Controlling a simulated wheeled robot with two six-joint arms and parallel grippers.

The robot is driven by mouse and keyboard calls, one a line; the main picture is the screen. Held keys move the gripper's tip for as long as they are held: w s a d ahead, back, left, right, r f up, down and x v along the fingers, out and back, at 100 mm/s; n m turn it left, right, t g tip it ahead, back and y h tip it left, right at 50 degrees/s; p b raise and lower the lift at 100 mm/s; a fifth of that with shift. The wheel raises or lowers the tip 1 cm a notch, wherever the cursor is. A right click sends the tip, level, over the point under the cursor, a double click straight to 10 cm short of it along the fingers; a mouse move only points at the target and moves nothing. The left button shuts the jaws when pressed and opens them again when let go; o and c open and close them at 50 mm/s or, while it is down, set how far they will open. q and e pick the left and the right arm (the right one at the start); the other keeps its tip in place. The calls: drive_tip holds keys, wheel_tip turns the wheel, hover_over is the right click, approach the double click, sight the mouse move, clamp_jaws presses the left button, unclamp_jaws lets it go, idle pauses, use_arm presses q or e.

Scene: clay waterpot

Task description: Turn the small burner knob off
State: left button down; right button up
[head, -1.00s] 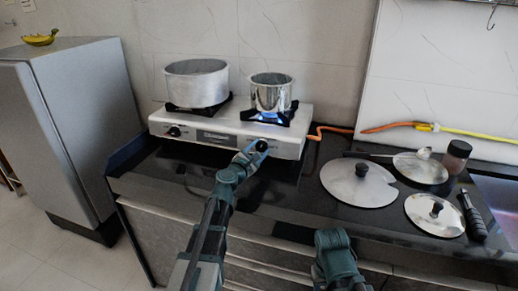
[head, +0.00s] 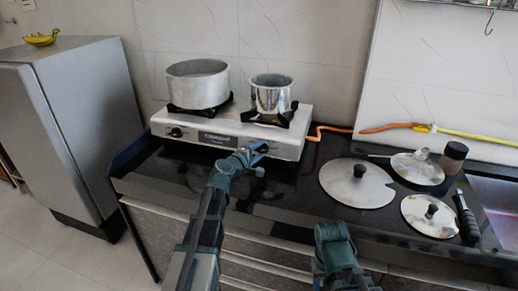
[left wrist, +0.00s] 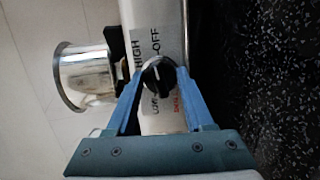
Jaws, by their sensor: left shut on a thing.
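A white two-burner stove (head: 290,148) stands on the black counter. A small shiny pot (head: 271,95) sits on its right burner, and no flame shows under it now. My left gripper (head: 260,150) is at the stove's front below this pot and mostly covers the small burner knob in the head view. In the left wrist view, the blue fingers of my left gripper (left wrist: 158,78) are shut on the black burner knob (left wrist: 158,74), one on each side. Printed words OFF, HIGH and LOW show around the knob. Part of my right arm shows, but its fingers do not.
A larger pot (head: 197,84) sits on the left burner above another knob (head: 176,132). Lids (head: 357,184), a jar (head: 453,157) and a black-handled tool (head: 468,218) lie to the right. An orange hose (head: 335,129) runs behind.

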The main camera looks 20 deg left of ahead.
use_arm(q)
drive_tip(key=shift+a+m+p, duration=0.1)
drive_tip(key=shift+m+p, duration=0.25)
drive_tip(key=shift+m, duration=0.65)
drive_tip(key=shift+c, duration=1.4)
unclamp_jaws()
drive_tip(key=p+v, duration=0.3)
drive_tip(key=v, duration=1)
drive_tip(key=shift+s+r, duration=0.35)
